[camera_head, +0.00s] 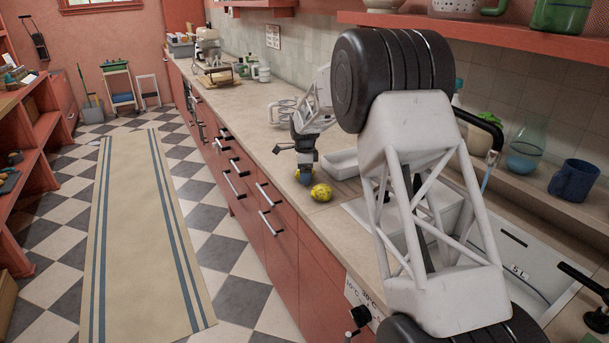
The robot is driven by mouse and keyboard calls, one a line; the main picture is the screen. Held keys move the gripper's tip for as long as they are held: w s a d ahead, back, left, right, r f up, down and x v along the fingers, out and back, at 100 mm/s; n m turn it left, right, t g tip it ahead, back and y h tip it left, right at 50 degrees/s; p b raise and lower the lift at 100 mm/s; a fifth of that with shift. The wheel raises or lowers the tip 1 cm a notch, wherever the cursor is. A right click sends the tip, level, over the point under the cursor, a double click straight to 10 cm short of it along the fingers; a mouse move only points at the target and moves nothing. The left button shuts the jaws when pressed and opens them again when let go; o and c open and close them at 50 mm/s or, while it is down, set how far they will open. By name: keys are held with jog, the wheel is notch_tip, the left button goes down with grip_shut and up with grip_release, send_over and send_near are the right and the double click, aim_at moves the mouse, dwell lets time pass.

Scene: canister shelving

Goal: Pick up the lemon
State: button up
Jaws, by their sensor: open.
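The yellow lemon (321,192) lies on the beige countertop (255,120), close to its front edge and left of the sink. My gripper (304,177) points down just behind and to the left of the lemon, low over the counter. It is open, and the lemon is outside it. A small bluish patch shows at the fingertips; I cannot tell whether it is part of the gripper or a separate object. The exact gap between fingertips and lemon is too small to make out.
A white tray (342,164) sits right behind the lemon. The sink (525,250), partly hidden by my arm, is to the right. A blue mug (574,181) and a glass vase (526,147) stand behind the sink. The counter left of my gripper is clear.

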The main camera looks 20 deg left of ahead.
jog(key=c, duration=1.1)
jog(key=shift+o, duration=0.2)
jog(key=shift+r, duration=0.1)
jog(key=shift+r, duration=4.9)
jog(key=shift+d, duration=0.15)
